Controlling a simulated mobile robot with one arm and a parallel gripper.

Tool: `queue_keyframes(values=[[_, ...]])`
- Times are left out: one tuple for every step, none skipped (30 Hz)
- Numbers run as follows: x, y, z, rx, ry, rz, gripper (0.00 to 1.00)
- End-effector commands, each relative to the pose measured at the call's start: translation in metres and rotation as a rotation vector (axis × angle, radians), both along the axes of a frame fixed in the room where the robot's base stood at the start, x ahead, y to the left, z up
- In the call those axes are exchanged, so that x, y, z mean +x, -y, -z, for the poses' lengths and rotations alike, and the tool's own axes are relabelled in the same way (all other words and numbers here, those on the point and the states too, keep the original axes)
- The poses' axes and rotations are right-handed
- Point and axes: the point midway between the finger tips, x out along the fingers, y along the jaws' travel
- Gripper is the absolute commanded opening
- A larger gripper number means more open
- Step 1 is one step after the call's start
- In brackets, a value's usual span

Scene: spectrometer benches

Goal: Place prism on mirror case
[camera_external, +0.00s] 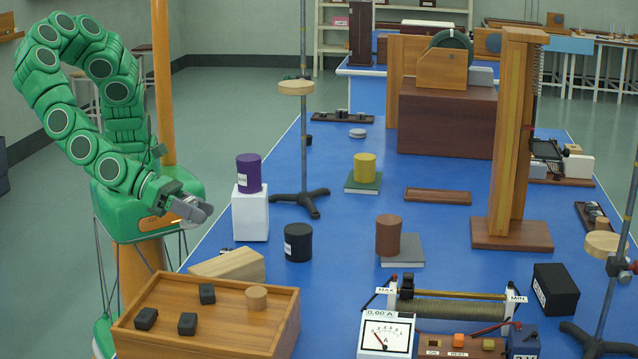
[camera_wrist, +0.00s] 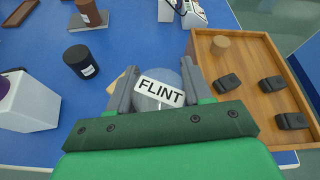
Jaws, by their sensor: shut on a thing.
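My gripper (camera_external: 197,207) is at the left, beyond the table's left edge and left of the white block. In the wrist view my gripper (camera_wrist: 160,70) is shut on a grey, glassy prism (camera_wrist: 164,77) with a white label reading "FLINT". The prism is between the two fingers; its lower part is hidden by the gripper's green body. In the external view it is too small to make out clearly. No label reads mirror case, so I cannot tell which thing it is. A black labelled box (camera_external: 556,290) stands at the right.
A wooden tray (camera_external: 215,332) with black pieces and a wooden disc stands front left, a pale wooden block (camera_external: 228,265) behind it. A white block (camera_external: 250,215) bears a purple cylinder (camera_external: 249,174). A black cylinder (camera_external: 298,243) stands nearby. Bare blue tabletop (camera_external: 335,225) lies mid-table.

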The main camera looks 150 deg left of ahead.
Motion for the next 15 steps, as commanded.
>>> queue_keyframes(values=[[-0.001,-0.001,-0.002,-0.002,0.000,-0.004,0.12],[-0.002,-0.001,-0.003,-0.005,0.000,-0.008,0.12],[-0.004,-0.003,-0.005,-0.008,-0.001,-0.017,0.12],[-0.006,-0.004,-0.006,-0.010,-0.004,-0.024,0.12],[-0.008,-0.006,-0.008,-0.011,-0.005,-0.034,0.12],[-0.012,-0.009,-0.011,-0.015,-0.004,-0.051,0.12],[-0.016,-0.012,-0.013,-0.018,-0.006,-0.067,0.12],[-0.021,-0.015,-0.016,-0.021,-0.006,-0.084,0.12],[-0.027,-0.020,-0.019,-0.027,-0.009,-0.108,0.12],[-0.033,-0.023,-0.021,-0.034,-0.010,-0.129,0.12],[-0.040,-0.027,-0.025,-0.037,-0.009,-0.152,0.12],[-0.050,-0.033,-0.028,-0.043,-0.010,-0.184,0.12],[-0.057,-0.036,-0.029,-0.049,-0.013,-0.207,0.12],[-0.064,-0.039,-0.030,-0.052,-0.015,-0.230,0.12],[-0.074,-0.044,-0.031,-0.057,-0.015,-0.261,0.12]])
